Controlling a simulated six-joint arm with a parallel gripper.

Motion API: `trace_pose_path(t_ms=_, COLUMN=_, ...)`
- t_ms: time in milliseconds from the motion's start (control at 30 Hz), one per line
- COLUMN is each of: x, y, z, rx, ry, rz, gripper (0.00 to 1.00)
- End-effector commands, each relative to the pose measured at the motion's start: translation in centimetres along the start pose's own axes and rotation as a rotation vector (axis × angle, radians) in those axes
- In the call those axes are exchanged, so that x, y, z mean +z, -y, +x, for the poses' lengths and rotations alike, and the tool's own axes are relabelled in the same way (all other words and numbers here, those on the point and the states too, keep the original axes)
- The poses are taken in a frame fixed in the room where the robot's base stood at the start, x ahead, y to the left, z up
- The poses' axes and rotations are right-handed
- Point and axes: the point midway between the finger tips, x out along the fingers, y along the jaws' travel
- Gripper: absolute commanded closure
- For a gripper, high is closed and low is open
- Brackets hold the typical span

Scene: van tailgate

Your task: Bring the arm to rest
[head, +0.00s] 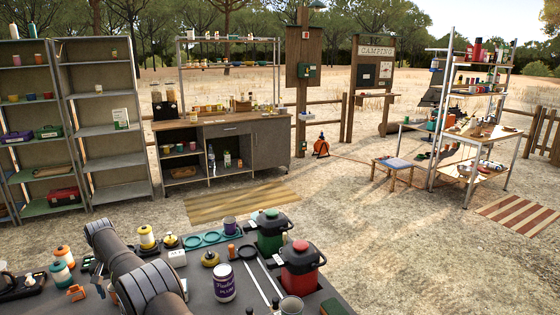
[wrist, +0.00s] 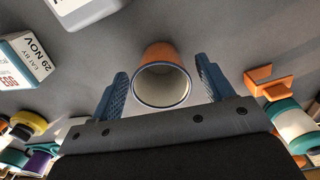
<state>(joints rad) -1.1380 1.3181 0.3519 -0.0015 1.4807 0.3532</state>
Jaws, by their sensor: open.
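My gripper (wrist: 162,84) shows in the wrist view, with its two blue ridged fingers spread apart. An orange-brown cup with a blue rim and cream inside (wrist: 162,76) appears between the fingers, with a gap on each side; I cannot tell its depth relative to the fingertips. In the head view my dark arm reaches across the lower left over the grey tabletop (head: 240,297). The fingers are hidden there.
In the wrist view a white box dated 29 NOV (wrist: 27,58), an orange bracket (wrist: 266,82) and a teal-and-white bottle (wrist: 290,125) lie around the gripper. The head view shows a purple-labelled can (head: 224,283), a red-topped jug (head: 301,268) and a green jug (head: 270,230) on the crowded table.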

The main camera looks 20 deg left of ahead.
Motion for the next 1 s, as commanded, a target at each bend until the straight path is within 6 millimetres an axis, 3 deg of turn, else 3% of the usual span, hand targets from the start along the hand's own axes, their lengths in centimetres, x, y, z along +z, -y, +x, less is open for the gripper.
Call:
trace_pose_path(t_ms=33, x=-0.3, y=0.1, z=-2.1, rx=-0.005, ry=-0.014, rz=0.000, gripper=0.27)
trace_pose_path(t_ms=167, x=-0.2, y=0.1, z=-4.6, rx=-0.004, ry=-0.012, rz=0.000, gripper=0.27)
trace_pose_path(t_ms=933, x=2.4, y=-11.9, z=-11.7, rx=-0.004, ry=-0.011, rz=0.003, gripper=0.27)
trace_pose_path(t_ms=1000, x=2.3, y=-11.4, z=-13.2, rx=-0.004, ry=-0.013, rz=-0.001, gripper=0.27)
